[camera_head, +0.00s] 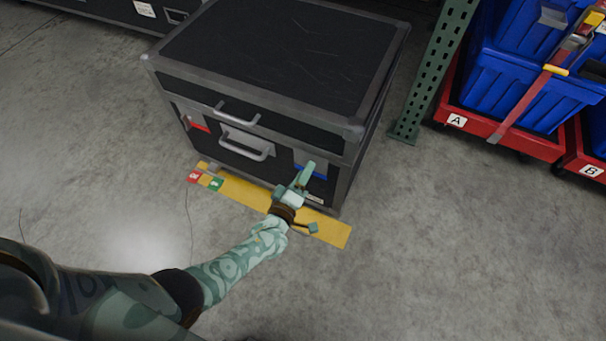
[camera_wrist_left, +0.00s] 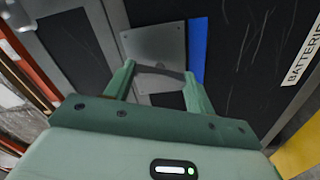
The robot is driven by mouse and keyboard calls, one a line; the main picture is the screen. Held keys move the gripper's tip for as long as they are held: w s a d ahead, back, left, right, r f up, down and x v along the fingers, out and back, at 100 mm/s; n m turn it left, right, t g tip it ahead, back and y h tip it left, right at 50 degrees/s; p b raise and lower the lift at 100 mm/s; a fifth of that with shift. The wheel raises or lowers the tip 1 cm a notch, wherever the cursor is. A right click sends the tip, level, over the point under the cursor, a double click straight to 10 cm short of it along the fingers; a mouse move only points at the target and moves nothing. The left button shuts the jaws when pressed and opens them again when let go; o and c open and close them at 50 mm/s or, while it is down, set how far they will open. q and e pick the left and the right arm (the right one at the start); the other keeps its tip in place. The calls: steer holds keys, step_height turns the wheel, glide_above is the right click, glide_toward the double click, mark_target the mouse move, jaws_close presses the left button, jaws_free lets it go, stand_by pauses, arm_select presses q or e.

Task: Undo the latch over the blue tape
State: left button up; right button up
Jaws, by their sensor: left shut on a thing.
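The black case (camera_head: 270,60) with grey edges stands on the floor, lid down. Blue tape (camera_head: 320,174) shows at the right of its front, partly hidden by my left gripper (camera_head: 306,172). In the left wrist view, the blue tape (camera_wrist_left: 198,48) is a strip beside a grey metal latch plate (camera_wrist_left: 155,42). My left gripper (camera_wrist_left: 160,72) is at this latch, its two fingers shut on the latch's dark curved part. How far the latch is turned or lifted I cannot tell. My right gripper is not in view.
Red tape (camera_head: 200,127) marks the case front's left side. A grey handle (camera_head: 246,147) is at mid front. Yellow floor tape (camera_head: 331,230) runs before the case. A green rack post (camera_head: 432,70) and blue totes (camera_head: 515,90) on red bases stand right. Floor in front is clear.

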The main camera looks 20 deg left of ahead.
arm_select(q)
steer(key=shift+a+f+n, duration=0.1)
steer(key=shift+n, duration=2.1)
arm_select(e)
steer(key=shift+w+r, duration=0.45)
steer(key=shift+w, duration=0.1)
arm_select(q)
steer(key=o, duration=1)
steer(key=shift+s, duration=0.1)
